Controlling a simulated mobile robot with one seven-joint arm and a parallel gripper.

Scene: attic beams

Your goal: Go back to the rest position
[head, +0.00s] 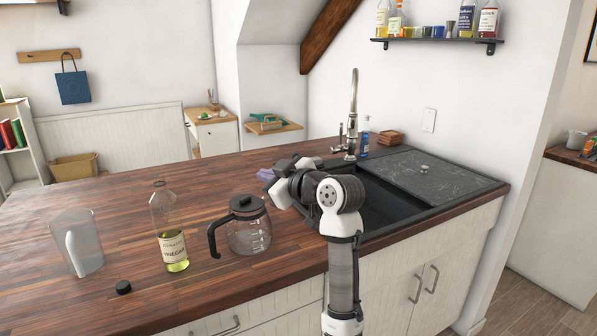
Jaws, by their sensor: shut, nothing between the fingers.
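My gripper (300,164) is at the end of my arm, over the counter at the left edge of the sink. It is shut and holds nothing. My own wrist and arm links hide part of it, so its fingertips are hard to make out. My forearm rises in front of the cabinets and bends left at the top.
Left of my arm on the wooden counter (120,215) stand a glass coffee pot (250,235), a vinegar bottle (168,225) and a clear pitcher (85,245). A black cap (123,287) lies near the front. A purple sponge (265,174) and tall faucet (352,110) are close behind.

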